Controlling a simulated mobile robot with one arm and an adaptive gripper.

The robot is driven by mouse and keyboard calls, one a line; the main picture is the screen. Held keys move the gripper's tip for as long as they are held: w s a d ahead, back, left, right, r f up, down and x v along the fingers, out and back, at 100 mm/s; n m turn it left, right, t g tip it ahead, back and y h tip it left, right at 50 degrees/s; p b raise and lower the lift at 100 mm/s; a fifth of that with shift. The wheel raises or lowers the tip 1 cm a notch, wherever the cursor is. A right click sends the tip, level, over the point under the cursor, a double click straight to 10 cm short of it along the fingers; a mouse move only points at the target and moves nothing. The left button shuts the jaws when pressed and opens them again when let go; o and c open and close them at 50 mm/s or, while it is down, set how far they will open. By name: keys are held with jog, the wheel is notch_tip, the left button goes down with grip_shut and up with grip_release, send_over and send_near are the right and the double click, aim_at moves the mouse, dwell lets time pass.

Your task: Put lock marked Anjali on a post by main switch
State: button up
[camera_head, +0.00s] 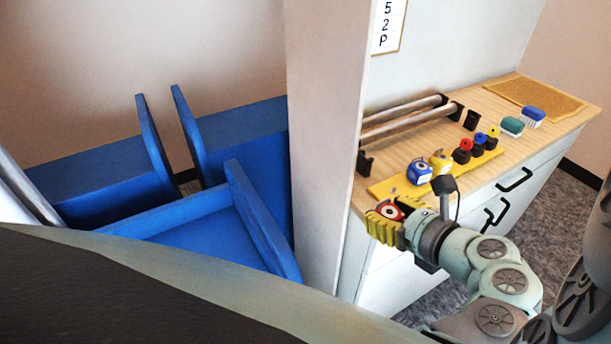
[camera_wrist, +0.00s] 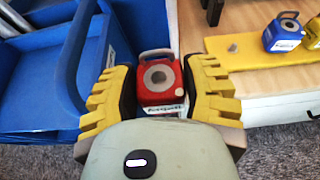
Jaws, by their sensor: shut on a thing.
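My gripper (camera_head: 384,224) is shut on a red lock (camera_head: 390,210), in front of the counter's near left end. In the wrist view the red lock (camera_wrist: 160,78) sits upright between the yellow fingers (camera_wrist: 160,95), shackle away from me. Its white label is too small to read surely. A blue lock (camera_head: 419,173) and a yellow lock (camera_head: 440,163) stand on the yellow strip (camera_head: 385,190) on the counter. I cannot make out a main switch.
Rails (camera_head: 405,120) lie behind. A green block (camera_head: 512,126), a blue block (camera_head: 532,115) and a cork mat (camera_head: 540,95) are at the far end. A white panel (camera_head: 325,130) and blue bins (camera_head: 240,150) stand left.

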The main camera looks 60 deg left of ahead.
jog(key=shift+r+p, duration=1.8)
jog(key=shift+p, duration=0.2)
jog(key=shift+w, duration=0.1)
